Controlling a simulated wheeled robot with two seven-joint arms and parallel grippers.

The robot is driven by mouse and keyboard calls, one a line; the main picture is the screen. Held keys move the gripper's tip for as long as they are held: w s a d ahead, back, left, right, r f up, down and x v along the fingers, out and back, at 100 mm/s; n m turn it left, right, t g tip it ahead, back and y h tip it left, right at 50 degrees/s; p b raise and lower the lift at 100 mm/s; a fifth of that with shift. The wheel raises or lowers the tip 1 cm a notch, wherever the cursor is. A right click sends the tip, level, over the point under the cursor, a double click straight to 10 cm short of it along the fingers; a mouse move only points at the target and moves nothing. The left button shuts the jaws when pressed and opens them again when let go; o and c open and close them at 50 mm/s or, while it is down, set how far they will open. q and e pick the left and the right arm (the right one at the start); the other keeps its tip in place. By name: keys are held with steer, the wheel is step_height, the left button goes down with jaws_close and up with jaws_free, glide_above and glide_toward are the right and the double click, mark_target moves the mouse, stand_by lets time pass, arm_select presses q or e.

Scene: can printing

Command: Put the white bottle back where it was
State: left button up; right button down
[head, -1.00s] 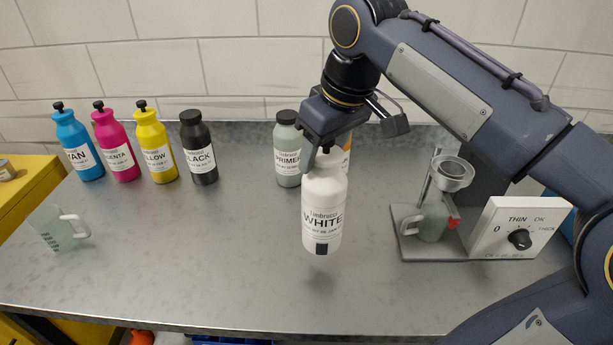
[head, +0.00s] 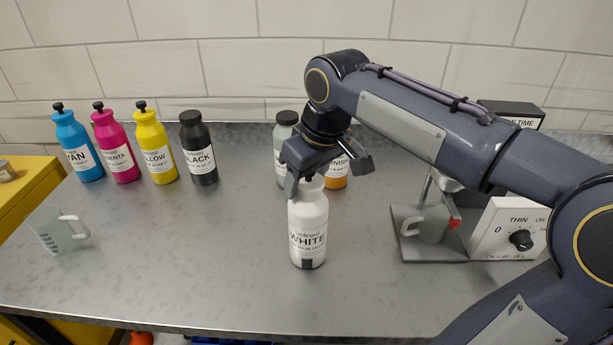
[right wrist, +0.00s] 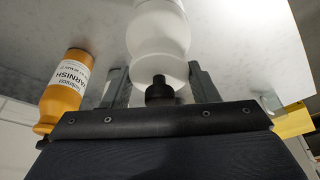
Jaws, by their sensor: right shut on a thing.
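The white bottle (head: 308,222) stands upright near the middle of the grey table, its WHITE label facing me. My right gripper (head: 303,183) is at its top and is shut on it from above and behind. I cannot tell if its base touches the table or hangs just above it. In the right wrist view the white bottle (right wrist: 160,35), with its black nozzle, sits between the two fingers of my right gripper (right wrist: 160,82). My left gripper is out of view.
Cyan (head: 79,148), magenta (head: 116,147), yellow (head: 155,148) and black (head: 198,150) bottles stand in a row at the back left, with free table between black and primer (head: 285,135). Orange varnish (right wrist: 68,85) stands beside primer. A clear jug (head: 50,230) is left; a thickness dial (head: 505,228) is right.

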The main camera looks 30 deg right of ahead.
steer(key=c, duration=0.5)
jaws_free()
steer(key=a+p+v, duration=0.1)
steer(key=p+v, duration=0.1)
steer(key=v, duration=1)
steer(key=s+a+f+m+y, duration=0.1)
steer(key=s+f, duration=0.3)
steer(key=f, duration=0.3)
steer(key=s+a+f+m+t+y, duration=0.1)
steer(key=s+f+m, duration=0.1)
steer(key=s+f, duration=0.3)
steer(key=s+a+f+m+t+y, duration=0.1)
steer(key=s+f, duration=0.4)
steer(key=f, duration=0.5)
steer(key=shift+a+f, duration=0.35)
steer(key=shift+a, duration=0.05)
